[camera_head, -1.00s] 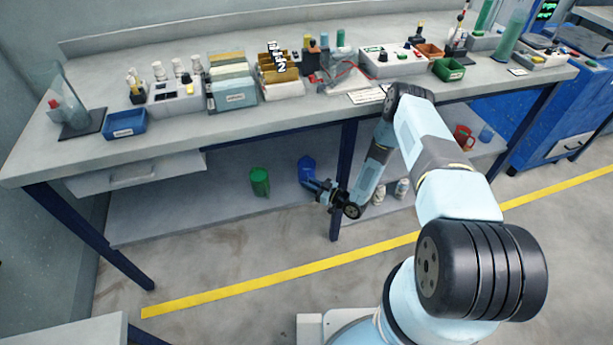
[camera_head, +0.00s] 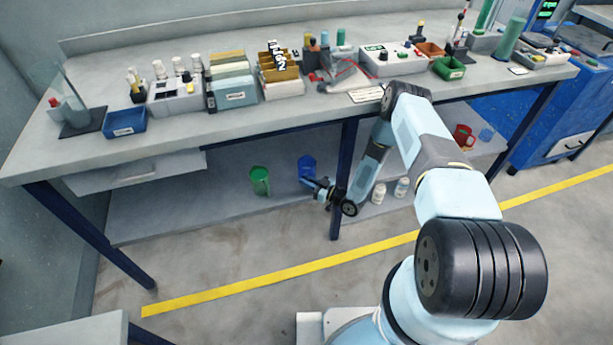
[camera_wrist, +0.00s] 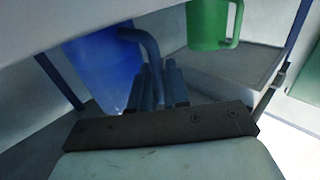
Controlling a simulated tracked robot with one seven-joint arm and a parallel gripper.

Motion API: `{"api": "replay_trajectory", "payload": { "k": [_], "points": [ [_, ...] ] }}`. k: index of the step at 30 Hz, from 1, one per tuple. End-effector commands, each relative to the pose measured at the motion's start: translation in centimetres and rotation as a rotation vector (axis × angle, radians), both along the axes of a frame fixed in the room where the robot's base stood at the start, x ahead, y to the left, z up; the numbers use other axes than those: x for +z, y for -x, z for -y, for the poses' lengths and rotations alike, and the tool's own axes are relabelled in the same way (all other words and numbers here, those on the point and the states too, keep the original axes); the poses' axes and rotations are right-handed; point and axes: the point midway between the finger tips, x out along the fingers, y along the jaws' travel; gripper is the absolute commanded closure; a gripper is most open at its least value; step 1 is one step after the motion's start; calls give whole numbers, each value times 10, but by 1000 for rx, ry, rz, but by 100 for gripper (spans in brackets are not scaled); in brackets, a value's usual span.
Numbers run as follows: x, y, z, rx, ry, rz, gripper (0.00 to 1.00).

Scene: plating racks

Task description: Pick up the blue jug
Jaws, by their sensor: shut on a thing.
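The blue jug (camera_head: 307,167) is at the lower shelf under the workbench, left of the bench's middle leg. My gripper (camera_head: 313,183) reaches in from the right, low on the jug's right side. In the wrist view the blue jug (camera_wrist: 103,65) fills the upper left, and its curved handle (camera_wrist: 143,38) runs down to my gripper (camera_wrist: 161,75). The fingers are shut on the handle. Its lower end is hidden between them. I cannot tell whether the jug's base touches the shelf.
A green jug (camera_head: 260,181) stands on the shelf to the left; it also shows in the wrist view (camera_wrist: 208,22). The lower shelf (camera_head: 190,205) has free room farther left. The middle leg (camera_head: 345,165) is close to my gripper. White bottles (camera_head: 379,192) stand right of it.

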Motion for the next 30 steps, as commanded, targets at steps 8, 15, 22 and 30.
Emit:
{"api": "replay_trajectory", "payload": {
  "k": [8,15,22,30],
  "points": [
    [9,0,0,-1,-1,1,100],
    [37,3,2,-2,-2,-3,100],
    [35,55,17,-3,-1,-5,100],
    [35,121,36,-3,-2,-6,100]
  ]
}}
